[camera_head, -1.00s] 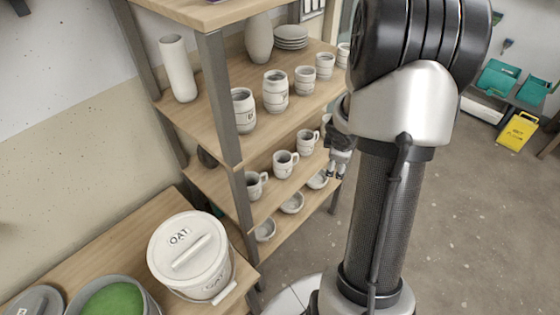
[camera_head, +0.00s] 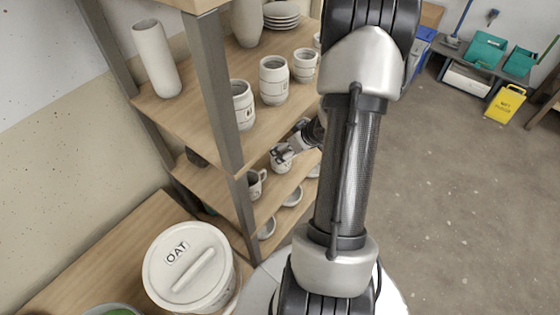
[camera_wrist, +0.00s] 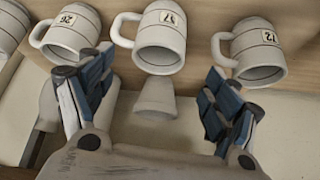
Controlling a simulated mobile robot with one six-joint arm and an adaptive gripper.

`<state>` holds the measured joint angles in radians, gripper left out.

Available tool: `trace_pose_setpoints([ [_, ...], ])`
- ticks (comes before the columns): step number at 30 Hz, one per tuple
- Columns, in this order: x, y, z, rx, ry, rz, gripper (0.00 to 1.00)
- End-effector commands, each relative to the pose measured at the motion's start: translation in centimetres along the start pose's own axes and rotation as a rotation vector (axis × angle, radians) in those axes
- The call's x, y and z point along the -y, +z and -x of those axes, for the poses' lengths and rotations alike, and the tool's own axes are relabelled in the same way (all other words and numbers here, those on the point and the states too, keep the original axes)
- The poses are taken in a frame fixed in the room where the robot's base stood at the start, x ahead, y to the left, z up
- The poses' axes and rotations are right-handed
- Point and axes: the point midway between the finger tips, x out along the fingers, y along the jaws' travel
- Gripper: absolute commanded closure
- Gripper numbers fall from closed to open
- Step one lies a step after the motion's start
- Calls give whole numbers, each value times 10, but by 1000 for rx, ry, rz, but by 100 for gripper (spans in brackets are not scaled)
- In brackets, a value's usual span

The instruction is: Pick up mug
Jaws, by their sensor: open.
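Three pale mugs with dark bands and number tags show in the wrist view: a left mug (camera_wrist: 66,34), a middle mug (camera_wrist: 160,40) and a right mug (camera_wrist: 256,54). My gripper (camera_wrist: 160,72) is open, with the middle mug's rim between and just beyond its fingertips. I cannot tell whether either finger touches it. In the head view my gripper (camera_head: 284,152) is at the middle mug (camera_head: 281,166) on the lower shelf, partly covering it. Another mug (camera_head: 257,184) stands to its left. The right mug is hidden there behind my arm.
The shelf unit's grey post (camera_head: 220,95) stands left of my gripper. Larger mugs (camera_head: 273,80) line the shelf above, and bowls (camera_head: 291,194) sit below. An OAT bucket (camera_head: 188,265) stands on the bench at front left. The floor at right is open.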

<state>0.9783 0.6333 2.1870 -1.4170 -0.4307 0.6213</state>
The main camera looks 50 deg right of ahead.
Motion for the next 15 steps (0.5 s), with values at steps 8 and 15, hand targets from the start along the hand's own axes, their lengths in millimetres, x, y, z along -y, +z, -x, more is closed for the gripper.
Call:
trace_pose_setpoints([
  [8,-2,1,-36,-1,0,2,18],
  [15,-2,-2,-50,-1,2,2,18],
])
